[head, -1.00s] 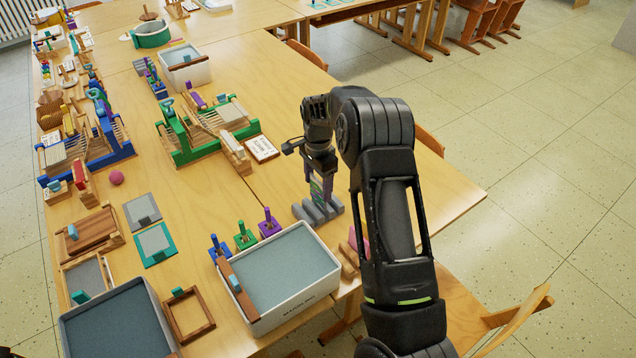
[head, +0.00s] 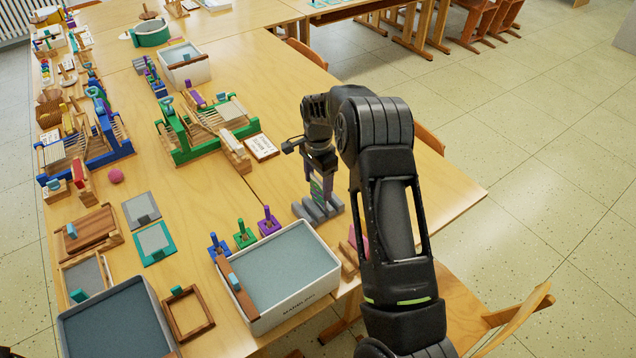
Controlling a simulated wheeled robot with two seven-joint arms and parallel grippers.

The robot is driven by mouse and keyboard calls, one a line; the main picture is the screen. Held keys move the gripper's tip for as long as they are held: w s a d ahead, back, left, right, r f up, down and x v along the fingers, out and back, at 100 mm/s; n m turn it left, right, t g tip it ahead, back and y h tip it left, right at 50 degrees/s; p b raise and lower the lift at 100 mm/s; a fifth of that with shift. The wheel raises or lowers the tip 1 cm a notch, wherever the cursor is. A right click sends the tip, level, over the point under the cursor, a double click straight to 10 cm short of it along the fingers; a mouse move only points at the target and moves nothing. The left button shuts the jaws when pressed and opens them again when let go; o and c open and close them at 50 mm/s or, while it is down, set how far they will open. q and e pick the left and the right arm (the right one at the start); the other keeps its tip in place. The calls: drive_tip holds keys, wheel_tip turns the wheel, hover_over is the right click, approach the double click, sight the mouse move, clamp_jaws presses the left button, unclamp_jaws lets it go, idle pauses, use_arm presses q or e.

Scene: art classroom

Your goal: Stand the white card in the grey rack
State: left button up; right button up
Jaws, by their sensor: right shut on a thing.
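The grey rack (head: 318,208) stands on the table near its right edge, with several slanted grey ridges. My right gripper (head: 320,190) points down right over it, shut on a thin upright card (head: 317,188). Only a small strip of the card shows between the fingers, with green and purplish colours, and its lower end is at the rack. I cannot tell whether it sits in a slot. My left gripper is out of view.
A white tub of blue-grey water (head: 322,283) stands just in front of the rack. Small blue, green and purple stands line its far side. A green wooden frame (head: 190,150) stands farther left. Bare tabletop lies left of the rack.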

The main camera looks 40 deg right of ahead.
drive_tip(key=shift+f, duration=0.2)
idle(0.3)
drive_tip(key=shift+f+b, duration=0.7)
drive_tip(key=shift+b, duration=0.05)
drive_tip(key=shift+f+b, duration=0.65)
drive_tip(key=shift+f, duration=0.05)
idle(1.1)
idle(0.5)
drive_tip(key=o, duration=1.2)
